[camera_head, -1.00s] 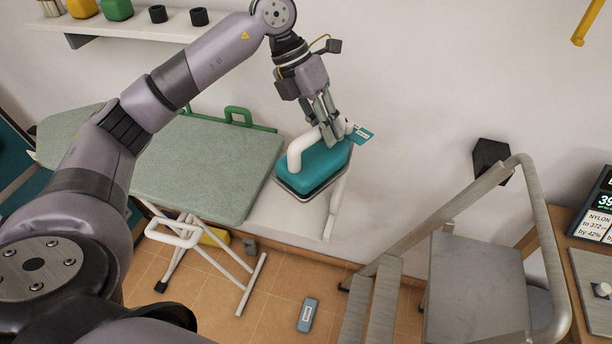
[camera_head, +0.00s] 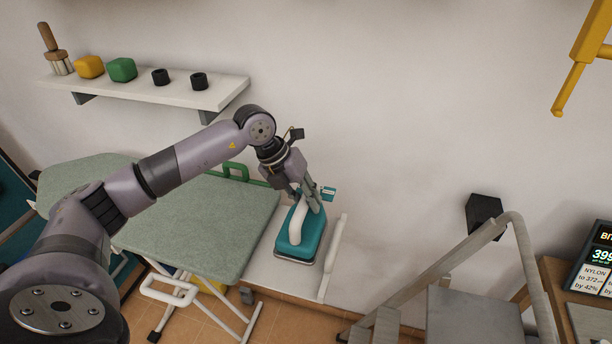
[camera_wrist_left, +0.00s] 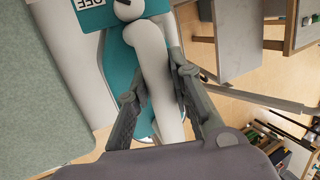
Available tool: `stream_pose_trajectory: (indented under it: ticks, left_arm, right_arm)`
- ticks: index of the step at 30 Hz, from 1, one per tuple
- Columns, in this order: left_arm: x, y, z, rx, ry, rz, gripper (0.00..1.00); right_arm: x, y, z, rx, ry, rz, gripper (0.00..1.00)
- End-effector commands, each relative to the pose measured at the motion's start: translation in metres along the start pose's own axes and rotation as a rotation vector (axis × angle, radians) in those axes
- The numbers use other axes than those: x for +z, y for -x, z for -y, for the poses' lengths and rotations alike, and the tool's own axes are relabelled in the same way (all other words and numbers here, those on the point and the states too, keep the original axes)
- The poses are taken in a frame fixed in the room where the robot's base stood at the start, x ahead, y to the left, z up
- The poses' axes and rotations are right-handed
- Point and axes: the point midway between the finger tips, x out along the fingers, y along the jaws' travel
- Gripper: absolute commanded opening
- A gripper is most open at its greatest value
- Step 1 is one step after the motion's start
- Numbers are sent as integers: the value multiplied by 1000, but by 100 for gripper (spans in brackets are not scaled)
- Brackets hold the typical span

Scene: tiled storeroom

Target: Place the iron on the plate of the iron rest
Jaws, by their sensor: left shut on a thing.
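The iron (camera_head: 309,241) is teal with a white handle and a metal soleplate. It is on or just above the white iron rest plate (camera_head: 262,262) at the right end of the ironing board; I cannot tell whether it touches. My left gripper (camera_head: 309,207) is shut on the iron's white handle from above. In the left wrist view the gripper (camera_wrist_left: 158,100) has a finger on each side of the white handle (camera_wrist_left: 158,75). A teal tag marked "OFF" (camera_wrist_left: 92,8) shows there too. My right gripper is not in view.
The green ironing board (camera_head: 225,225) lies left of the rest, with a white rail (camera_head: 336,255) on the rest's right. A metal step stool (camera_head: 470,315) stands at the right. A wall shelf (camera_head: 150,90) holds a brush, blocks and black cylinders.

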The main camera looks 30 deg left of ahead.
Motion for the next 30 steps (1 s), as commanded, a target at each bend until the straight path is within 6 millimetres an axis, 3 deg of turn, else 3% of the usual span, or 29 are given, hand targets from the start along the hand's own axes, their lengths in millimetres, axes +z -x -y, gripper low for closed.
stream_pose_trajectory:
  ticks: [6, 14, 21, 30]
  left_arm:
    - [-4, -29, -12, -4, 0, 3, 0]
    - [-6, -43, -18, -4, -1, 3, 0]
    - [-10, -70, -30, -5, 1, 3, 0]
    - [-10, -76, -33, -4, -1, 5, 0]
  right_arm:
    - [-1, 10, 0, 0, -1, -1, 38]
    - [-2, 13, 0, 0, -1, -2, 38]
    - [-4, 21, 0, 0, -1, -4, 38]
    - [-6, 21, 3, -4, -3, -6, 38]
